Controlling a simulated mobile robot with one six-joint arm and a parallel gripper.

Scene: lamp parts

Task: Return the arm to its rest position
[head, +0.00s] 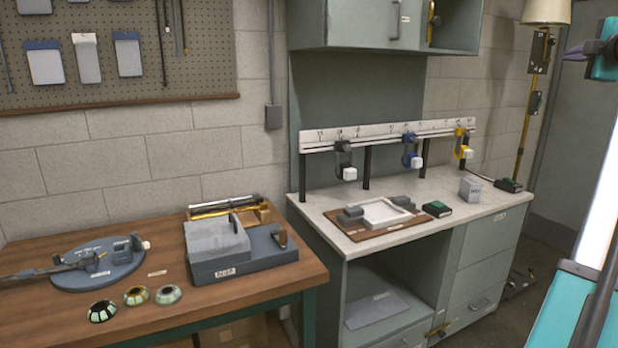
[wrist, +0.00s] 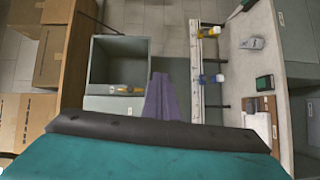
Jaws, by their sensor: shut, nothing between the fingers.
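My gripper (head: 576,53) is at the upper right of the head view, raised in front of the grey door area. In the wrist view its purple-grey fingers (wrist: 162,78) are together with nothing between them. My teal and white arm fills the right edge of the head view. The gripper is apart from the worktop (head: 470,222) and the wooden bench (head: 230,292). Three small round paned pieces (head: 136,296) lie at the front of the bench.
A brass lamp pole with a cream shade (head: 548,12) stands behind the worktop, near my gripper in the picture. A white rail (head: 375,138) carries black, blue and yellow holders. A wall cabinet (head: 360,25) hangs above. Cardboard boxes (wrist: 25,120) show at left in the wrist view.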

